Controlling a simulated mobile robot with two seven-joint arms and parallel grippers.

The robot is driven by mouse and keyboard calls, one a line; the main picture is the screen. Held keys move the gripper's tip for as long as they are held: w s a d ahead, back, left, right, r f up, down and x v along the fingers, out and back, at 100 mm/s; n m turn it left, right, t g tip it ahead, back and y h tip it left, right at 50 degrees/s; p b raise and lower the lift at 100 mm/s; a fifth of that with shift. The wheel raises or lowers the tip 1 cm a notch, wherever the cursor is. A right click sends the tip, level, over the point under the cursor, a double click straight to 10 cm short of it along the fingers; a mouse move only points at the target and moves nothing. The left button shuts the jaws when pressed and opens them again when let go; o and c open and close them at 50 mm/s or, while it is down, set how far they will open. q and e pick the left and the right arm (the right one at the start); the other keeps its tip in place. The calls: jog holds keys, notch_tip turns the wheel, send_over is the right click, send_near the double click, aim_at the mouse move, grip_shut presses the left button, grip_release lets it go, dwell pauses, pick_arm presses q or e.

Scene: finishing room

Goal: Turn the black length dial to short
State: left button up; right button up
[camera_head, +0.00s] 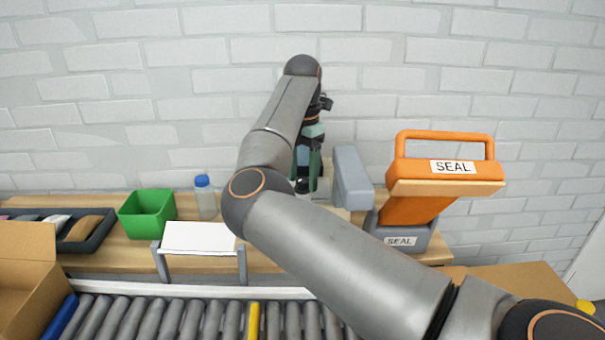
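My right arm reaches from the lower right to the back of the bench. My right gripper (309,178) points down there, beside a grey-blue upright block (352,180). Dark green parts and a small black shape show around its fingertips. I cannot tell whether that black shape is the length dial, nor whether the fingers are open or shut on it. My forearm and gripper cover most of that spot, so no dial marking or setting is readable. My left gripper is not in view.
On the wooden bench (115,250) stand a green bin (147,213), a blue-capped bottle (206,198), a white-topped stand (198,238) and a dark divided tray (85,239). An orange sealer (415,208) labelled SEAL stands right. A roller conveyor (190,318) and an open cardboard box (28,285) are in front.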

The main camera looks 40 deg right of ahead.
grip_shut()
dwell(0.6)
jog(key=n, duration=0.4)
jog(key=shift+n, duration=0.4)
jog(key=n, duration=0.9)
jog(key=shift+n+b, duration=0.5)
jog(key=shift+n, duration=1.5)
jog(key=shift+o, duration=0.8)
grip_release()
